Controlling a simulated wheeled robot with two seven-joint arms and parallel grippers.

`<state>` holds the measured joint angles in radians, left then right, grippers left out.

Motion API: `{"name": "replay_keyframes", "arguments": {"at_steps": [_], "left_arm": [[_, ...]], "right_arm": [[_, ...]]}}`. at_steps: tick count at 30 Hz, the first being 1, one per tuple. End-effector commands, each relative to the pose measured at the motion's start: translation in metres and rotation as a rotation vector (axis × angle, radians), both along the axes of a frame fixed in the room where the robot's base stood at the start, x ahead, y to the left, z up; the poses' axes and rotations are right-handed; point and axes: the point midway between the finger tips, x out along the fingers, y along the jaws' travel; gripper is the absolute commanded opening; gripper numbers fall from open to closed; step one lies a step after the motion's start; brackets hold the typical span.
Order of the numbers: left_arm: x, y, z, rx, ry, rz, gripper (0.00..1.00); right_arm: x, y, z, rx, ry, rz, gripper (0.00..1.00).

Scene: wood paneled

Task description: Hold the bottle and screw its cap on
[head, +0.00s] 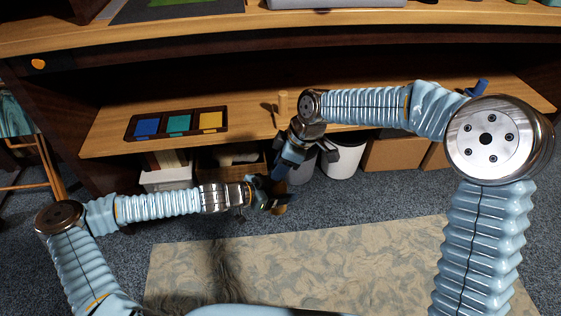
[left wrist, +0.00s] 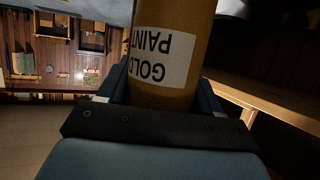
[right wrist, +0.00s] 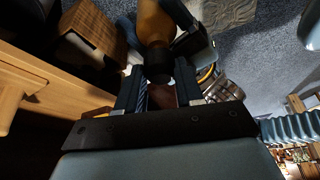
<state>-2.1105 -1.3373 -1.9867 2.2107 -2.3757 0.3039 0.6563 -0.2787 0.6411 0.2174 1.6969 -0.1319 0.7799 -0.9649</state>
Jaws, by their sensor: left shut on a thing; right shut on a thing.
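The gold paint bottle (left wrist: 165,50) stands between my left gripper's fingers (left wrist: 160,95), its label upside down in the left wrist view. In the head view only a bit of the bottle (head: 279,210) shows below my left gripper (head: 264,192). My right gripper (right wrist: 160,92) comes down from above and is shut on the dark cap (right wrist: 158,68) at the bottle's top. The bottle's orange body also shows in the right wrist view (right wrist: 152,25). The cap appears in line with the bottle and touching its top; I cannot tell how far it is threaded.
A wooden shelf (head: 345,140) lies behind my grippers, with a tray (head: 218,132) of blue, green and yellow squares and a small wooden peg (head: 283,103). Bins and boxes (head: 395,154) stand below it. A patterned rug (head: 330,260) covers the open floor in front.

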Motion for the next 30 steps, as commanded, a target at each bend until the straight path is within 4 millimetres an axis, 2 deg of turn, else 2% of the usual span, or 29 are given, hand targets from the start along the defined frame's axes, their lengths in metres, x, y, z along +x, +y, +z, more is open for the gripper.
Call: {"name": "replay_keyframes", "arguments": {"at_steps": [30], "left_arm": [[0.0000,-0.0002,0.0007,0.000,-0.001,0.000,0.10]], "right_arm": [[-0.0006,0.0004,-0.0108,-0.001,0.001,0.001,0.09]]}}
